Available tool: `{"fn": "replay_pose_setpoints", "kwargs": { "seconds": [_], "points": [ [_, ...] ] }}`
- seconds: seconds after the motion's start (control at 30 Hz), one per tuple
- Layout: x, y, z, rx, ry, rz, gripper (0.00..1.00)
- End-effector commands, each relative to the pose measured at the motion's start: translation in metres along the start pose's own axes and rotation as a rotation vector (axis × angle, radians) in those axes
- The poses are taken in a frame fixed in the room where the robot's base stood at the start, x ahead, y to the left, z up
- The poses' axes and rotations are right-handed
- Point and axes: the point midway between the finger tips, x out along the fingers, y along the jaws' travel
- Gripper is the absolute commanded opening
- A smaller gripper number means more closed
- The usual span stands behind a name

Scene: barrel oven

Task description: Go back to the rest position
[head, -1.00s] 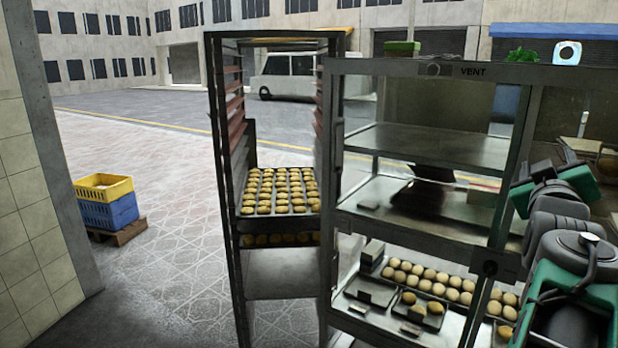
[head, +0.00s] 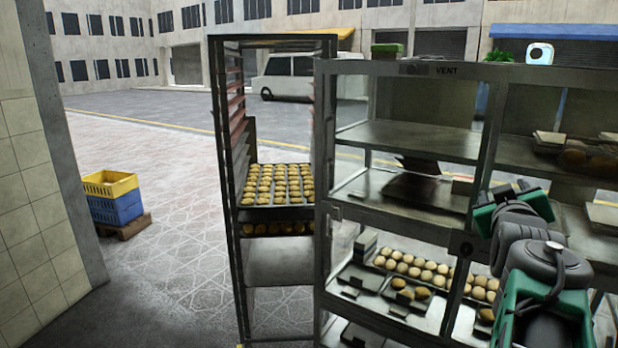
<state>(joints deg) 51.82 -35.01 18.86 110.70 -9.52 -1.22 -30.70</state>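My arm, grey and green, stands at the right edge of the head view, in front of the glass-fronted cabinet (head: 398,68) marked VENT. My gripper's fingers are not visible, so I cannot see whether it holds anything. The cabinet has metal shelves, and its lower level bears pale round buns (head: 428,271) in rows. A small tray with a few browner buns (head: 410,291) lies in front of them.
A tall metal rack (head: 228,190) stands left of the cabinet, with a tray of golden buns (head: 278,184). Yellow (head: 110,183) and blue (head: 117,208) crates sit on a pallet at the left by a tiled wall (head: 25,200). Paved floor (head: 170,220) lies clear between crates and rack.

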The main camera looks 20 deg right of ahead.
Motion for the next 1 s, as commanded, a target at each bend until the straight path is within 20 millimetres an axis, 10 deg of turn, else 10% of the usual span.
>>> {"fn": "replay_pose_setpoints", "kwargs": {
  "seconds": [0.37, 0.6, 0.87, 1.0],
  "points": [
    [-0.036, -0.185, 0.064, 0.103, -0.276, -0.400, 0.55],
    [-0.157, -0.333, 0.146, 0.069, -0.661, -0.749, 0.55],
    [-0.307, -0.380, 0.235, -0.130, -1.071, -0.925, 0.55],
    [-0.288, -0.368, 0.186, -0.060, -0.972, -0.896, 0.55]
  ]
}}
